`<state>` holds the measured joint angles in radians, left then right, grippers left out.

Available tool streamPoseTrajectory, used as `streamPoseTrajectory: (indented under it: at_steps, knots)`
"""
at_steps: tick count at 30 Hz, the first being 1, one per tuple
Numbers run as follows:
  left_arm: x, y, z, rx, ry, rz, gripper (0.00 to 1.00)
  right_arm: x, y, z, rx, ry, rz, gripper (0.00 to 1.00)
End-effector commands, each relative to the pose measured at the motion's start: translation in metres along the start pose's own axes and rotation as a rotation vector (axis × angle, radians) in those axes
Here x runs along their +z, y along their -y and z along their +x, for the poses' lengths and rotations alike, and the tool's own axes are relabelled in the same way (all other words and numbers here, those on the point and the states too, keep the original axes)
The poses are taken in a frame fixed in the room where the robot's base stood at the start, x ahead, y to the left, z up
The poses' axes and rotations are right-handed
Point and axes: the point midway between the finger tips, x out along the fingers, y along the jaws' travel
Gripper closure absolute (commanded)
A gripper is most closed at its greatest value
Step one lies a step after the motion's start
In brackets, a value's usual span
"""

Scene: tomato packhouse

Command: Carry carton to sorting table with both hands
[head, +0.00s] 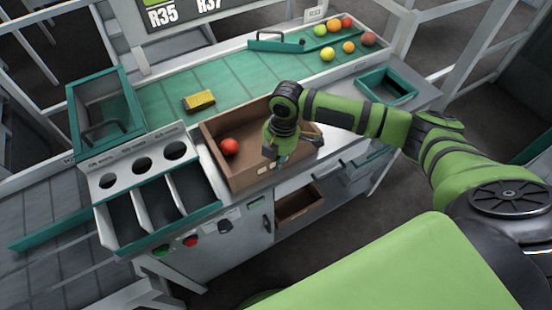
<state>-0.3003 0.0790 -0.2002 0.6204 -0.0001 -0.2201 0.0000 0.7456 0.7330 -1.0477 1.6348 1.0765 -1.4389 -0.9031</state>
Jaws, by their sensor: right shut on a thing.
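The brown open carton (241,178) stands at the front edge of the sorting table (345,93), beside the green belt. One red tomato (229,146) lies in its left part. My right gripper (283,162) reaches down over the carton's front right side and is shut on its wall. The gripper and forearm hide part of the carton's right end. My left gripper is not in view.
A white panel with round holes (141,165) and dark bins stands close left of the carton. A yellow block (199,101) lies on the belt. Several fruits (327,54) are at the far right, near a green tray (387,84).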

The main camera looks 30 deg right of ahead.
Motion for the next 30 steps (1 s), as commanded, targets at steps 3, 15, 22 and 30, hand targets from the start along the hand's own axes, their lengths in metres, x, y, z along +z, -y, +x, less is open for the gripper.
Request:
streamPoseTrajectory:
  at_steps: [3,15,22,30]
  knots:
    - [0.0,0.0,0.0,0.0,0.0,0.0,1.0,0.0,0.0,0.001,0.0,0.0,0.0,0.65]
    - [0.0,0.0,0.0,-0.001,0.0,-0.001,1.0,0.0,0.0,-0.004,0.0,0.0,0.0,0.65]
    - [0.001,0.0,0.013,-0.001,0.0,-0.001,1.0,0.0,-0.002,-0.041,0.006,0.0,-0.001,0.65]
    - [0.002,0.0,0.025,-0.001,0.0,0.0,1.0,0.0,-0.001,-0.097,0.004,0.0,0.0,0.65]
